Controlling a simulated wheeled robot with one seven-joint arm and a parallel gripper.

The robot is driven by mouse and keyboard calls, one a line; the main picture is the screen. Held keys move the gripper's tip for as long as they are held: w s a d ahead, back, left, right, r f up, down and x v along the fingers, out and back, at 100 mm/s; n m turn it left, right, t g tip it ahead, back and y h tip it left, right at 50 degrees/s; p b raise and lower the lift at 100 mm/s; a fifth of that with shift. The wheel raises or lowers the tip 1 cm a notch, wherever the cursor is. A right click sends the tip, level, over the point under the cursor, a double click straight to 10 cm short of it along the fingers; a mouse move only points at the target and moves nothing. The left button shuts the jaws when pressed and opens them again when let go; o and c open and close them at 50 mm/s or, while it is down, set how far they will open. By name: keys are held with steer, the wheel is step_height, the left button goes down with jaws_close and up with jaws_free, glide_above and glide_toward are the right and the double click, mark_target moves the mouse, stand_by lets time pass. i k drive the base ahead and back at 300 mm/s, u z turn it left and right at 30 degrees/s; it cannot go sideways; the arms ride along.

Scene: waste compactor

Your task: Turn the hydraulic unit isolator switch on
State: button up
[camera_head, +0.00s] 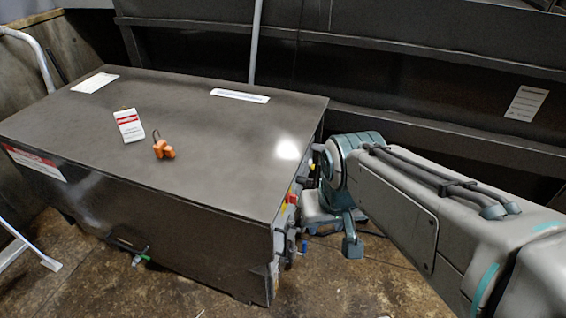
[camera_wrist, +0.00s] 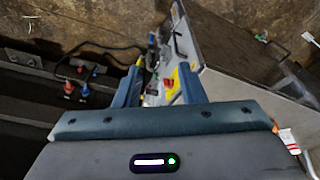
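The hydraulic unit is a dark metal cabinet (camera_head: 190,215). On its right side face is a small red and yellow part (camera_head: 291,199) that looks like the isolator switch. It also shows in the wrist view as a red handle (camera_wrist: 169,83) on yellow, close to the right finger. Its on or off position is too small to tell. My gripper (camera_head: 328,212) is beside this side face, pointing down along it. In the wrist view my gripper (camera_wrist: 159,75) has its two teal fingers apart with nothing clearly held. Whether a finger touches the switch cannot be told.
An orange padlock (camera_head: 163,147) and a red-white tag (camera_head: 129,125) lie on the cabinet top. A dark wall (camera_head: 420,90) stands behind. Fittings and cables (camera_wrist: 84,78) show left of my fingers in the wrist view. Brown floor is open in front of the cabinet.

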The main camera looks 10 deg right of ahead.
mark_target(291, 199)
steer(key=z, duration=0.05)
steer(key=i, duration=0.25)
steer(key=z, duration=1.25)
steer(key=k, duration=0.6)
steer(key=u, duration=0.95)
steer(key=i, duration=0.5)
steer(key=z, duration=0.05)
